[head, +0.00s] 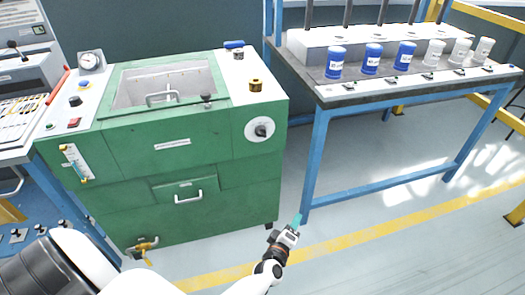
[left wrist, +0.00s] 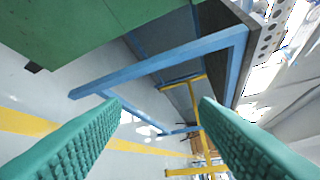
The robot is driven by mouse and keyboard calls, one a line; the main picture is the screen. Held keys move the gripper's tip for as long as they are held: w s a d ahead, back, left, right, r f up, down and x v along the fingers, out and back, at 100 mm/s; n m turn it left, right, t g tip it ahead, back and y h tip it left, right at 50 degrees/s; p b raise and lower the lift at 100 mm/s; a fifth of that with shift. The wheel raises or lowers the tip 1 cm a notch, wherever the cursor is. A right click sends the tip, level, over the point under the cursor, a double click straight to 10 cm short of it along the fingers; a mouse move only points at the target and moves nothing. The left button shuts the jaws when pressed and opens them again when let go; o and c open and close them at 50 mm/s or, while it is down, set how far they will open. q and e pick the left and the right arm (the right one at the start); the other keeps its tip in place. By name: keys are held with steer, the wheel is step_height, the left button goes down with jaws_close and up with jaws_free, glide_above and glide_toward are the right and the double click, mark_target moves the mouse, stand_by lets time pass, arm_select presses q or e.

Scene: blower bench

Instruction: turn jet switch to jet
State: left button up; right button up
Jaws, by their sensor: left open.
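The green blower cabinet (head: 215,190) stands at the left centre of the head view. A round white dial with a black knob (head: 262,130) is on its upper right front. It may be the jet switch, but I can read no label. My left gripper (head: 296,221) is low in front of the cabinet's right side, below the dial and apart from it. In the left wrist view, its two teal fingers (left wrist: 161,103) are spread with nothing between them. The dial is not in that view. My right gripper is not in view.
A blue-framed bench (head: 318,150) stands right of the cabinet, with blue and white jars on top. Its frame also shows in the left wrist view (left wrist: 165,62). A brass knob (head: 255,85) and a small black lever (head: 207,100) are on the cabinet's top. The floor in front is clear.

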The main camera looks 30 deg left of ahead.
arm_select(q)
steer(key=w+a+r+n+t+y+b, duration=0.1)
steer(key=w+a+r+n+y+b, duration=0.15)
steer(key=w+r+n, duration=0.2)
steer(key=n+g+y+b, duration=0.4)
steer(key=n+y+b, duration=0.4)
steer(key=n, duration=1.4)
glide_toward(262, 135)
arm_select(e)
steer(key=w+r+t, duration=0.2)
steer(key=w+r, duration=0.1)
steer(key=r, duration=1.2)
arm_select(q)
steer(key=b+x, duration=0.1)
steer(key=x, duration=0.7)
steer(key=shift+w+b, duration=0.1)
steer(key=shift+b, duration=0.3)
steer(key=shift+x, duration=0.75)
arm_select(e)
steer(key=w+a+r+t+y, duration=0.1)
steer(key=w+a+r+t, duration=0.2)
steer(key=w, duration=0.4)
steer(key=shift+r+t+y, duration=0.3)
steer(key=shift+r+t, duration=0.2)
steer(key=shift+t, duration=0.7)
arm_select(q)
steer(key=shift+c, duration=0.3)
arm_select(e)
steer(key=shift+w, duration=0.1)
